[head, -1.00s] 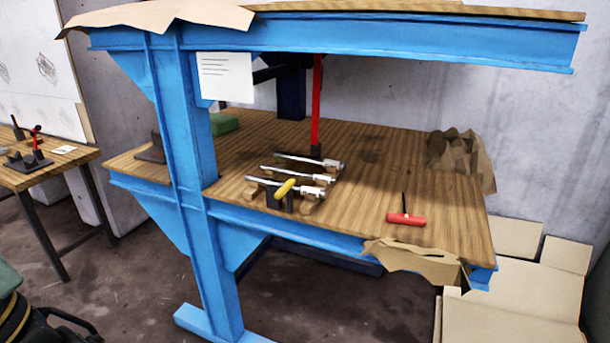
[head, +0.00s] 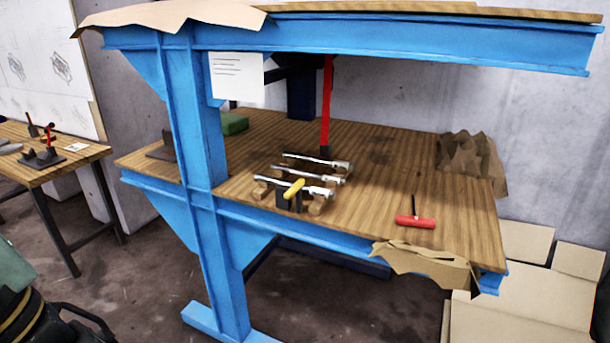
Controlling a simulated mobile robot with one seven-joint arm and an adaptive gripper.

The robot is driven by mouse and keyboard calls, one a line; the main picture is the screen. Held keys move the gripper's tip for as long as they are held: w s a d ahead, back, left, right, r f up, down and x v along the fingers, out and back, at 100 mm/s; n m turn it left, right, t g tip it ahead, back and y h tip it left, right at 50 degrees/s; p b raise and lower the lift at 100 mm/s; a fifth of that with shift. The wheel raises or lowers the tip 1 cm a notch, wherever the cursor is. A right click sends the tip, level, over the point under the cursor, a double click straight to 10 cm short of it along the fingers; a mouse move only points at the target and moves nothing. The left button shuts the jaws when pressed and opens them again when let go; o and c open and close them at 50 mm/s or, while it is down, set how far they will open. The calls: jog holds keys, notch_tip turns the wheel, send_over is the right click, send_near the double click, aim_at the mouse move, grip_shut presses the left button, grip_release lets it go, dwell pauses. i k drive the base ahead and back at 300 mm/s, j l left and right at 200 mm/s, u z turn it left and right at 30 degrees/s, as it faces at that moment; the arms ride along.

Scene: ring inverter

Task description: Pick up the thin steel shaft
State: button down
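Three steel shafts lie side by side on wooden supports on the lower wooden top of the blue workbench: a back shaft (head: 312,162), a middle shaft (head: 307,173) and a front shaft (head: 290,183). Each has a thicker part at its right end. The middle one looks slimmest, but I cannot tell surely which is the thin one at this distance. A yellow-handled tool (head: 294,188) on a dark stand partly covers the front shaft. My gripper is not in view.
The blue upright (head: 203,150) stands left of the shafts, and the upper beam (head: 370,38) runs above them. A red post (head: 326,95) rises behind. A red-handled tool (head: 415,222) lies to the right. Torn cardboard (head: 425,260) hangs over the front edge.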

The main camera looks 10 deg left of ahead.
aim_at(292, 170)
jog(key=i+l+z, duration=0.15)
jog(key=i+z, duration=0.3)
jog(key=i, duration=0.9)
